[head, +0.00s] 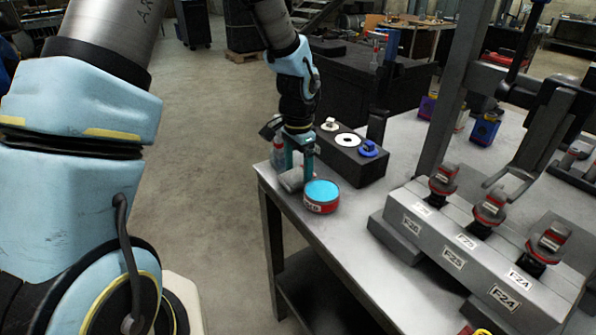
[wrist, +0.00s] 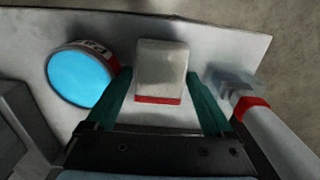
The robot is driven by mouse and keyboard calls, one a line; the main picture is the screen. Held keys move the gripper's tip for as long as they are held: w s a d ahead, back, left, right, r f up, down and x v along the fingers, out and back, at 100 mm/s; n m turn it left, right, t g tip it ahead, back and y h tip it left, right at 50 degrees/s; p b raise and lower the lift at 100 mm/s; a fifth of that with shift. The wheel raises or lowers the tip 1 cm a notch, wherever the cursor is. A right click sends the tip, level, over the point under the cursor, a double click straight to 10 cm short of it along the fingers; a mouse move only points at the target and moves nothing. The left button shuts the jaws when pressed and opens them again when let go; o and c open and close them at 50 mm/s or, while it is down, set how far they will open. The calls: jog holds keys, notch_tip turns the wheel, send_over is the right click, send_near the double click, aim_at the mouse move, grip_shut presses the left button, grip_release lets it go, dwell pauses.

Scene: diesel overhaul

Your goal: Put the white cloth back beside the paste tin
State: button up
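The white cloth (wrist: 161,65) is a rolled or folded bundle with a red band along one edge. In the head view the cloth (head: 291,180) lies at the table's near left corner, directly left of the paste tin (head: 321,196), which has a blue top and a red side. The tin (wrist: 80,78) is left of the cloth in the wrist view. My gripper (head: 300,166) points down over the cloth. In the wrist view its teal fingers (wrist: 161,80) stand apart on either side of the cloth, with narrow gaps showing. The fingers partly hide the cloth in the head view.
A clear bottle with a red band (wrist: 252,105) stands close to the right finger. A dark box (head: 345,158) with white and blue parts on top is behind the tin. A grey injector rack (head: 470,255) fills the table's right side. The table edge is close.

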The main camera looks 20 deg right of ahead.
aim_at(298, 174)
notch_tip(298, 174, up, 12)
jog(key=b, duration=0.2)
jog(key=s+a+f+n, duration=0.2)
jog(key=a+n, duration=0.5)
jog(key=a, duration=0.8)
jog(key=s+a+f+n+t, duration=0.1)
jog(key=a+n, duration=0.6)
jog(key=a, duration=0.8)
jog(key=shift+s+f+n+t, duration=0.3)
jog(key=shift+s+f, duration=0.1)
jog(key=shift+s, duration=0.1)
